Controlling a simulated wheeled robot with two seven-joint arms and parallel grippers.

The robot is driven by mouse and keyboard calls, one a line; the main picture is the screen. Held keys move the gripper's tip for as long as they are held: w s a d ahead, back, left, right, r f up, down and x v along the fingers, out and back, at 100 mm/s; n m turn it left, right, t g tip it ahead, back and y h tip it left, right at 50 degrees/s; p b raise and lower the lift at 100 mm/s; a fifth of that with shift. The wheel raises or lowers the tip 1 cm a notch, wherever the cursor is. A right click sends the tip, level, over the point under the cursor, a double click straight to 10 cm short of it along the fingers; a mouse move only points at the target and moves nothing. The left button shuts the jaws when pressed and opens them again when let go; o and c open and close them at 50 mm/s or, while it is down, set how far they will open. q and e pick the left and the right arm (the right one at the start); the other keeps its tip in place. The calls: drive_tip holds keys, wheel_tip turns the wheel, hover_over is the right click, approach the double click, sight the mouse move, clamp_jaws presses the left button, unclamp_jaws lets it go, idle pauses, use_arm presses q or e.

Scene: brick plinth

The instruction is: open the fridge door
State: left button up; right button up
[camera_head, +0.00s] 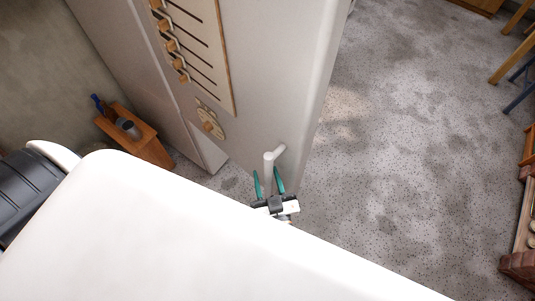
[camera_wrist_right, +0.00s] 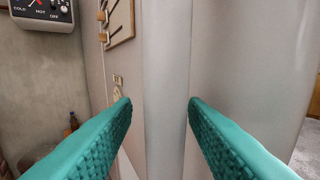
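The fridge (camera_head: 265,80) is a tall pale grey-white body in the upper middle of the head view. Its white bar handle (camera_head: 268,162) stands out low on the near face, joined by a short stub. My right gripper (camera_head: 268,180) has its two green fingers on either side of the handle's lower part. In the right wrist view the gripper (camera_wrist_right: 160,103) is open, with a vertical pale bar (camera_wrist_right: 168,60), apparently the handle, between the fingers. I cannot tell whether either finger touches it. I see no open gap at the door. My left gripper is not in view.
A small wooden stand (camera_head: 150,147) with a metal cup is at the left. The speckled grey floor (camera_head: 400,150) right of the fridge is clear. Wooden furniture lines the right edge. A large white surface fills the foreground.

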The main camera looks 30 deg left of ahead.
drive_tip(key=shift+d+f, duration=0.1)
drive_tip(key=shift+d, duration=0.05)
drive_tip(key=shift+s+d+f, duration=0.1)
drive_tip(key=shift+s+d, duration=0.15)
drive_tip(key=shift+s, duration=0.05)
drive_tip(key=b+v, duration=0.2)
drive_tip(key=v, duration=0.9)
drive_tip(key=shift+s+a, duration=0.1)
